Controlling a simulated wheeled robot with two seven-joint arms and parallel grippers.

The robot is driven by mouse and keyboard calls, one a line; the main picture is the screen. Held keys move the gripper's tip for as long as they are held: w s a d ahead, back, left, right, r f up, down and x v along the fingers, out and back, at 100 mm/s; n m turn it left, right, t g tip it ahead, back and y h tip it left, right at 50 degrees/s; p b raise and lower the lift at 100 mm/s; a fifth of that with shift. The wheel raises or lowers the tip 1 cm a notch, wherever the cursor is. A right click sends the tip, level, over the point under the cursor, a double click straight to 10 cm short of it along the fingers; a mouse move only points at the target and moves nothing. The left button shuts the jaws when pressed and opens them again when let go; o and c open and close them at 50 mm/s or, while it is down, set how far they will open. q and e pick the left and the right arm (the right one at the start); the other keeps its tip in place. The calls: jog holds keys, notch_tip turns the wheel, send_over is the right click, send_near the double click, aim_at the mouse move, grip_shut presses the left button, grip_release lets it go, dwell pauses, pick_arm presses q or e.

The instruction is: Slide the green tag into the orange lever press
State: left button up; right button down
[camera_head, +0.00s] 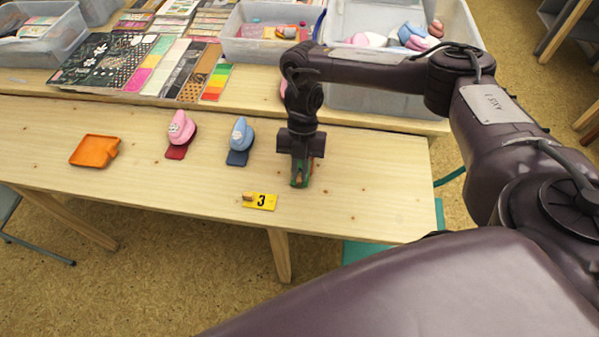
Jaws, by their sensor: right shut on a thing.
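My right gripper (300,170) points down at the right part of the table, fingers low near the wood. It is shut on the green tag (306,179), which shows only as a small green patch around and below the fingers. A small orange-brown patch shows there too; I cannot tell whether it belongs to the orange lever press, which is otherwise hidden. Whether the tag is inside a press or touches the table cannot be seen. My left gripper is not in view.
A flat orange piece (95,150), a pink press (181,129) on a red base and a blue press (241,134) on a blue base stand to the left. A yellow "3" card (260,201) lies nearby. Bins (262,50) and sheets line the back. The front left is clear.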

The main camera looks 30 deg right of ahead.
jog(key=shift+w+d, duration=0.75)
jog(key=shift+w, duration=0.25)
jog(key=c, duration=1.4)
grip_release()
jog(key=shift+r, duration=0.1)
notch_tip(320, 180, up, 7)
jog(key=p, duration=0.7)
